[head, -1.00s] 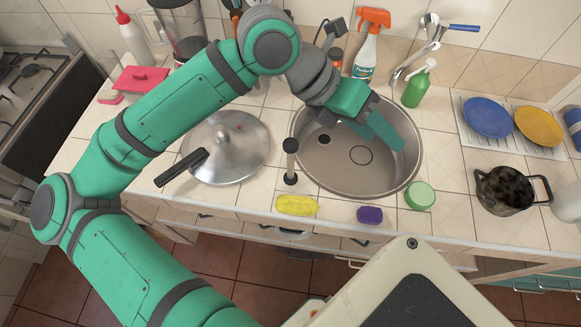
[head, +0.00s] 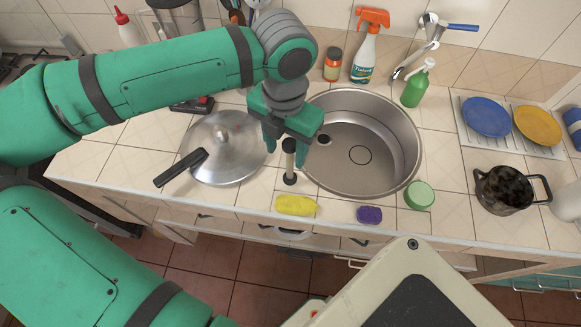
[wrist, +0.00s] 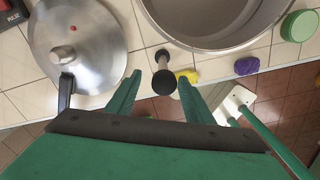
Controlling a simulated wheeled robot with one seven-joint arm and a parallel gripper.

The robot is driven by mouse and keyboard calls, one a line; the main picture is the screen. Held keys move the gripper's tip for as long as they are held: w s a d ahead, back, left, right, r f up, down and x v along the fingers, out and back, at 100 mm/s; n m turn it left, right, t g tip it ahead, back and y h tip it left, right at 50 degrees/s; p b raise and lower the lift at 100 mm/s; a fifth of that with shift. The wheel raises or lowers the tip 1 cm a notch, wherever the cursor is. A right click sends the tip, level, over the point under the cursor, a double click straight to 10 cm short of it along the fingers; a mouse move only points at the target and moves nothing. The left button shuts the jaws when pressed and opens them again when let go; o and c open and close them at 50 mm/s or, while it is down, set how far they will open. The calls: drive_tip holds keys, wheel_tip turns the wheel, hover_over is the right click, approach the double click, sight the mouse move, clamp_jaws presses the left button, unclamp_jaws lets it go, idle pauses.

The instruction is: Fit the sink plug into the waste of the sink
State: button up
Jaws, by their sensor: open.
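The sink plug appears to be the upright piece (head: 290,178) with black ends and a pale stem, standing on the counter just left of the sink. It also shows in the wrist view (wrist: 163,72). My gripper (head: 286,157) points down over it, open and empty, with one finger on each side of its upper part in the head view. I cannot tell if a finger touches it. The steel sink (head: 385,178) has a dark round spot (head: 324,139) at its left and a ringed circle (head: 361,155) in its floor. I cannot tell which is the waste.
A pan lid (head: 225,135) with a black handle lies close left of my gripper. A yellow sponge (head: 296,205), a purple sponge (head: 369,214) and a green tub (head: 419,195) line the front edge. A spray bottle (head: 366,50) and a green soap bottle (head: 415,88) stand behind.

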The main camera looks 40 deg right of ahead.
sight(289, 164)
drive_tip(key=f, duration=0.4)
drive_tip(key=d+f, duration=0.1)
drive_tip(key=f, duration=0.1)
drive_tip(key=shift+f, duration=0.6)
clamp_jaws()
